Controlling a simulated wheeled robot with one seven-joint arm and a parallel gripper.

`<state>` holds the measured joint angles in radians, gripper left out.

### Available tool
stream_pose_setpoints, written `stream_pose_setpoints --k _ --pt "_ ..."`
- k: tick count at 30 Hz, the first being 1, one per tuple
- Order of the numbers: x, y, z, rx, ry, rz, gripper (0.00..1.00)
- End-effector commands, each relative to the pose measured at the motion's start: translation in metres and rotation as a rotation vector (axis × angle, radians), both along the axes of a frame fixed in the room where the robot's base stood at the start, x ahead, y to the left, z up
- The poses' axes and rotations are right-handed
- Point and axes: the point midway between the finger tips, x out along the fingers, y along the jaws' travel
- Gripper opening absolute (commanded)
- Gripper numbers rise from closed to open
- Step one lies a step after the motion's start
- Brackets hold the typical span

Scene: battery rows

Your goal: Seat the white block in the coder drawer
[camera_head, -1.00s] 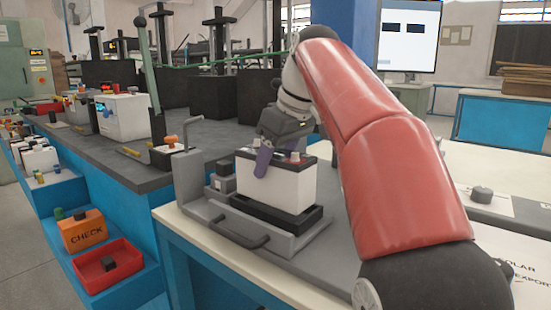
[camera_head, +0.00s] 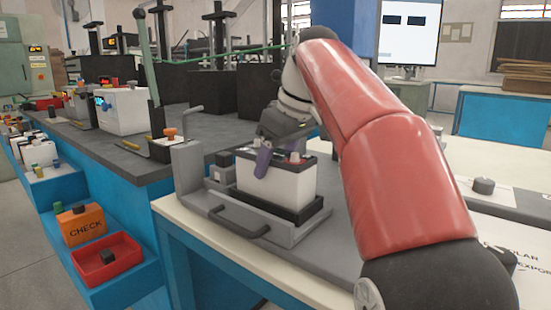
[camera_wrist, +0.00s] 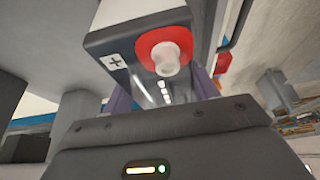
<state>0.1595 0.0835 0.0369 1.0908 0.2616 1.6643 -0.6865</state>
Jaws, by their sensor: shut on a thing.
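The white block (camera_head: 275,184) has a black top with terminals, like a battery. It stands upright in the black socket (camera_head: 303,214) of the grey coder drawer (camera_head: 287,234), its lower edge behind the socket's rim. Whether it touches the bottom is hidden. My gripper (camera_head: 278,153) reaches down from above and is shut on the block's upper part, one purple finger on the near face. In the wrist view the block (camera_wrist: 128,15) shows a red ring with a pale terminal and a plus mark, between the purple fingers (camera_wrist: 163,92).
The drawer's dark handle (camera_head: 240,222) faces the near bench edge. A grey upright post (camera_head: 188,165) stands left of the socket. An orange CHECK box (camera_head: 80,225) and a red bin (camera_head: 106,258) sit on lower blue steps at left. A dark knob (camera_head: 483,186) is at right.

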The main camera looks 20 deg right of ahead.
Motion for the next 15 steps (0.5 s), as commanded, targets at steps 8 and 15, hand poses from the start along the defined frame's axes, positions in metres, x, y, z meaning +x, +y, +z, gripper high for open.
stream_pose_setpoints --k 8,15 --pt "-0.0004 0.0003 -0.0042 0.0 -0.006 0.001 0.0" --pt "-0.0005 0.0003 -0.0092 0.0 -0.006 0.001 0.0"
